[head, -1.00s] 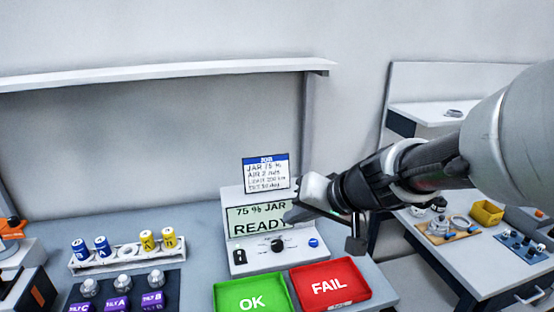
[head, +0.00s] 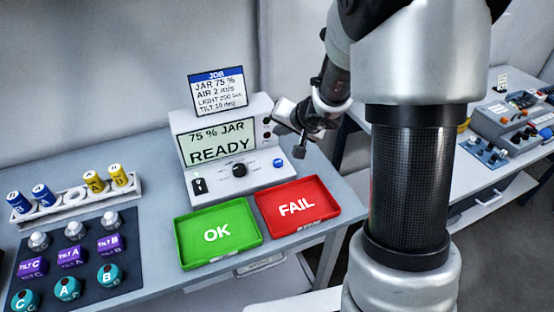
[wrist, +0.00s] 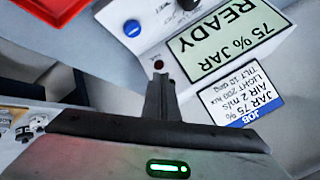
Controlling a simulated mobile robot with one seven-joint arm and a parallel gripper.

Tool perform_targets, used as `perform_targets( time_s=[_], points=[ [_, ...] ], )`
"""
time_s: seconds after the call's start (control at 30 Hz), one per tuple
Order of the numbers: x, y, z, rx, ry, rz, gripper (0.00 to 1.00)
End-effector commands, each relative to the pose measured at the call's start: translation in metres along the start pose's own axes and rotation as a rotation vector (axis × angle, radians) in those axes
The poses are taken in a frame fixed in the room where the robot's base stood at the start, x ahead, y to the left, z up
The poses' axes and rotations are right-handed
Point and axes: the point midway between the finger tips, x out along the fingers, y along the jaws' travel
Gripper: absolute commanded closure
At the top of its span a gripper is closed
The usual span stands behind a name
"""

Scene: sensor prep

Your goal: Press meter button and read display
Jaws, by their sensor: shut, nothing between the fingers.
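The meter (head: 178,124) is a light grey box on the bench. Its green display (head: 217,142) reads "75 % JAR READY" and shows upside down in the wrist view (wrist: 225,40). Below the display are a dark knob (head: 239,170) and a blue button (head: 278,162); the button also shows in the wrist view (wrist: 132,28). My gripper (head: 278,124) is at the meter's upper right side. In the wrist view its dark fingers (wrist: 158,80) are shut and empty, pointing at a small dark red round spot, apart from the blue button. Contact cannot be told.
A job card (head: 218,92) stands behind the meter, listing JAR 75 %. A green OK tray (head: 190,253) and red FAIL tray (head: 328,205) lie in front. A battery rack (head: 135,190) and a dark mat of sensors (head: 38,292) are left. Another bench (head: 470,205) stands right.

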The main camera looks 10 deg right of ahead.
Motion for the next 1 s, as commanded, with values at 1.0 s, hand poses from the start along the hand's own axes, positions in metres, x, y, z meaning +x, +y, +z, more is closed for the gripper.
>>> perform_targets(
  time_s=[1.0],
  points=[
    [0.060, 0.043, 0.044, -0.001, 0.000, -0.003, 1.00]
  ],
)
